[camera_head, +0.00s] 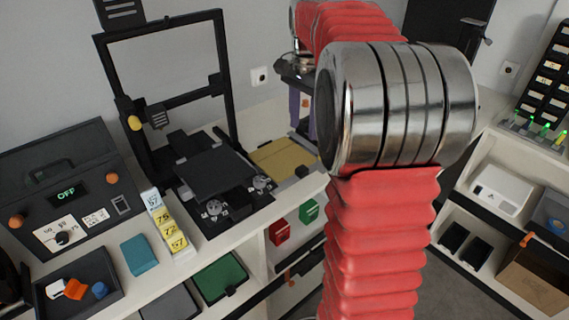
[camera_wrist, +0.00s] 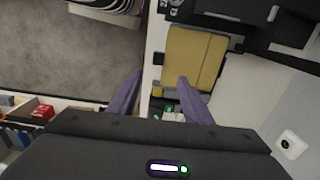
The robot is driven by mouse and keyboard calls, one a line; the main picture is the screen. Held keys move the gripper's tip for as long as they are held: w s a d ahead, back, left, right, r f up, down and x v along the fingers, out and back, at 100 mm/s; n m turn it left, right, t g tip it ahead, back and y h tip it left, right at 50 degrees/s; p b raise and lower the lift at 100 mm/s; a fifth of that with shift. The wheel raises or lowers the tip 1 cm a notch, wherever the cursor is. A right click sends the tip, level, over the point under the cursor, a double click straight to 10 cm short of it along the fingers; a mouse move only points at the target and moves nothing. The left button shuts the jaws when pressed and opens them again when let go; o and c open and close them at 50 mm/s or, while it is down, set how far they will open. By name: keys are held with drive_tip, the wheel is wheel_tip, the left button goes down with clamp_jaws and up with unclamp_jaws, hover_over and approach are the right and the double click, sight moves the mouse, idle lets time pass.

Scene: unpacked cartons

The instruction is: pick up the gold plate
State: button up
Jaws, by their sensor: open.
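The gold plate (camera_head: 284,158) is a flat yellow-gold sheet lying on the white worktop, right of the black 3D printer in the head view. Its right side is near my arm there. In the wrist view the gold plate (camera_wrist: 197,58) is seen from above, right of centre. My gripper (camera_wrist: 160,76) has two purple fingers, spread apart and empty. The right finger's tip overlaps the plate's near left part in the picture; the left finger shows over the floor beyond the worktop edge. The gripper also shows in the head view (camera_head: 298,108), partly hidden behind my arm, seemingly above the worktop.
The 3D printer (camera_head: 215,168) with its dark bed stands directly left of the plate. A grey control box (camera_head: 62,185) and a dark tray (camera_head: 78,290) are farther left. Red and green boxes sit on the shelf below. Another shelf unit stands at right.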

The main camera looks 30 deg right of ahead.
idle(0.3)
hover_over(302, 168)
wheel_tip(302, 168, down, 9)
drive_tip(key=shift+w+r, duration=0.1)
drive_tip(key=shift+r, duration=0.1)
idle(0.4)
drive_tip(key=shift+s+f, duration=0.2)
drive_tip(key=shift+f, duration=2.4)
drive_tip(key=shift+c, duration=0.3)
clamp_jaws()
